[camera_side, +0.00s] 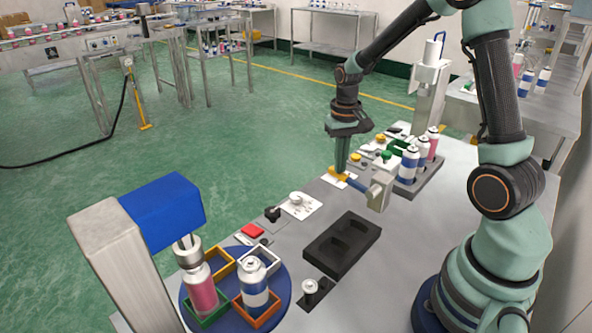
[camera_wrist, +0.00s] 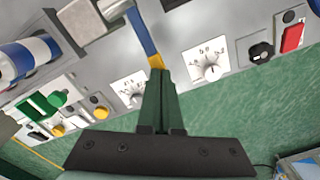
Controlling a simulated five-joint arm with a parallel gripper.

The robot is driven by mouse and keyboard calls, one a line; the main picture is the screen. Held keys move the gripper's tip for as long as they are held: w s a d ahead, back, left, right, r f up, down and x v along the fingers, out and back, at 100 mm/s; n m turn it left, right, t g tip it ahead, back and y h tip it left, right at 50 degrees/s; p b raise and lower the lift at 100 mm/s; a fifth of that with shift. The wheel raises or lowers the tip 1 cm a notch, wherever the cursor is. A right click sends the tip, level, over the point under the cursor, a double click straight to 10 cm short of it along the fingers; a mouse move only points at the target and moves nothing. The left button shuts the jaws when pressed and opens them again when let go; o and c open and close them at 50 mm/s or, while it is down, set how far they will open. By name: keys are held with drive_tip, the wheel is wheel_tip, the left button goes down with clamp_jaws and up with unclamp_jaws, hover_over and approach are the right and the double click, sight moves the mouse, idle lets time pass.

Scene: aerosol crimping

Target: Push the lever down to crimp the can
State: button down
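The lever (camera_side: 355,184) is a blue bar with a yellow end, running out from a grey metal block (camera_side: 381,189) on the table; it looks low and near level. It also shows in the wrist view (camera_wrist: 142,36). My gripper (camera_side: 341,172) points down with its fingers at the yellow end. In the wrist view my gripper (camera_wrist: 158,76) has its green fingers together, tips at or against that end; contact is not certain. A pink can (camera_side: 201,290) stands under the blue-topped press head (camera_side: 162,210), in a green frame on a blue turntable (camera_side: 270,313).
A white and blue can (camera_side: 254,285) stands in an orange frame on the turntable. A rack (camera_side: 429,180) of cans stands right of the lever. A black tray (camera_side: 342,247), a red button (camera_side: 252,231) and dials (camera_side: 297,203) lie along the panel.

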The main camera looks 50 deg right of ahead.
drive_tip(key=shift+s+f, duration=0.15)
drive_tip(key=shift+f, duration=1.3)
drive_tip(key=shift+r, duration=0.1)
idle(0.4)
drive_tip(key=shift+r, duration=3)
wheel_tip(320, 180, up, 9)
drive_tip(key=s+a+r+n+t, duration=0.3)
drive_tip(key=s+a+n+t, duration=0.2)
drive_tip(key=s+a, duration=0.4)
drive_tip(key=a+n, duration=0.1)
drive_tip(key=a, duration=0.3)
drive_tip(key=shift+a+t, duration=0.25)
drive_tip(key=shift+t, duration=0.05)
